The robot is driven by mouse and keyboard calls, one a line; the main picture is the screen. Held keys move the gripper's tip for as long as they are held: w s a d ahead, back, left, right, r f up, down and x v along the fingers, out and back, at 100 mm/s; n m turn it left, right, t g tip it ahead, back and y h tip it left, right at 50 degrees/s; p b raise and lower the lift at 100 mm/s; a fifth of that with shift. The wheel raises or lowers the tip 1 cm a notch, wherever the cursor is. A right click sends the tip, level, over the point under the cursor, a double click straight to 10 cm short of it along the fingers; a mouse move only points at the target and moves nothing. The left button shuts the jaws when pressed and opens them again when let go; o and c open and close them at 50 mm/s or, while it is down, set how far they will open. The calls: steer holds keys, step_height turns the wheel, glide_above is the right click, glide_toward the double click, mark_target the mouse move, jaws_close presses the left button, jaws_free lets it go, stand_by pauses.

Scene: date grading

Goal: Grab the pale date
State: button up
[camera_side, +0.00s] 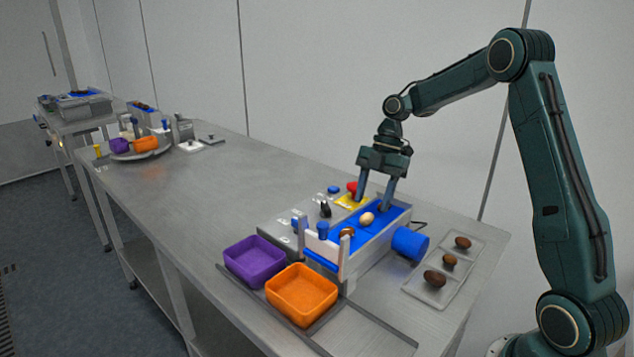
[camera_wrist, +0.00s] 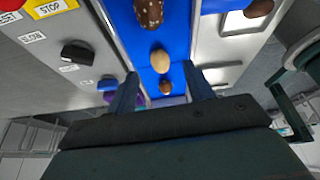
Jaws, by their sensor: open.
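The pale date (camera_side: 367,218) is a small cream oval lying on the blue belt (camera_side: 398,216). In the wrist view the pale date (camera_wrist: 160,60) lies in the middle of the belt, between two brown dates. One is a large speckled brown date (camera_wrist: 148,12); the other is a smaller brown date (camera_wrist: 166,87). My gripper (camera_side: 372,203) points down above the belt, its fingers apart and nothing held. In the wrist view my gripper (camera_wrist: 162,72) has a finger on each side of the belt, with the pale date near the line between the tips, apart from both.
A purple bin (camera_side: 254,261) and an orange bin (camera_side: 301,294) stand at the front end of the belt machine. A blue cylinder (camera_side: 410,243) sits on its right side. A tray (camera_side: 465,268) with three brown dates lies further right. The table's left stretch is mostly clear.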

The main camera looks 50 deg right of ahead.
mark_target(369, 213)
steer(key=shift+x, duration=1.85)
steer(key=shift+c, duration=0.4)
steer(key=c, duration=0.8)
